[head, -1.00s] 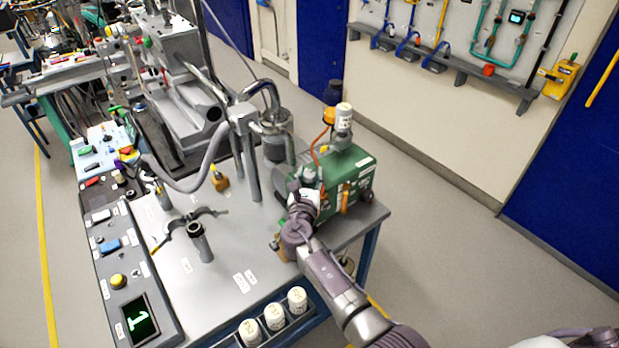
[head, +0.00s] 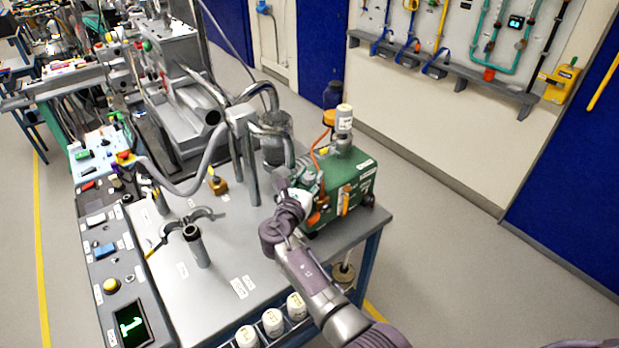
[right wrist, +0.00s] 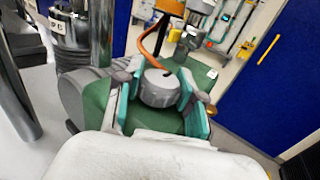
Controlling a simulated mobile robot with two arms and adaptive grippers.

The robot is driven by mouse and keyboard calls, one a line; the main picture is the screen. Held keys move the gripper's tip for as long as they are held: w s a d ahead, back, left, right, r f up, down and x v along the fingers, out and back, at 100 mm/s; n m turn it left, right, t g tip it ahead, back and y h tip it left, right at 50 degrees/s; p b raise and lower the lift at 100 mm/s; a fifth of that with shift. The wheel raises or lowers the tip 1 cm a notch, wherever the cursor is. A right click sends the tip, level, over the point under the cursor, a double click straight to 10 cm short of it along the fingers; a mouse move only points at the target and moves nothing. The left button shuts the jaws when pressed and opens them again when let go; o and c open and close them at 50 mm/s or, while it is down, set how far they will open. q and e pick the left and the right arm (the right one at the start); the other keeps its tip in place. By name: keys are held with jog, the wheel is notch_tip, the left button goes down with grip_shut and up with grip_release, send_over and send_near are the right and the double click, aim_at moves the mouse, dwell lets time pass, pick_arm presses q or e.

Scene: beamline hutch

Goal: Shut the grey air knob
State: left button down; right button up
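The grey air knob (right wrist: 158,88) is a round, ribbed knob on the green unit (head: 345,194), which stands at the right end of the metal table. In the right wrist view the whole knob face shows between the teal finger pads of my right gripper (right wrist: 160,92). One pad is on each side, close to the knob's edge; whether they touch it I cannot tell. In the head view my right gripper (head: 306,187) is at the near left side of the green unit and covers the knob's surroundings. My left gripper is out of view.
An orange cable and a white-topped cylinder (head: 344,118) rise above the green unit. Steel pipes (head: 246,150) stand just left of it. A clamp on a post (head: 196,245) and white capped bottles (head: 273,322) are nearer. Floor to the right is clear.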

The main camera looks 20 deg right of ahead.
jog(key=o, duration=0.4)
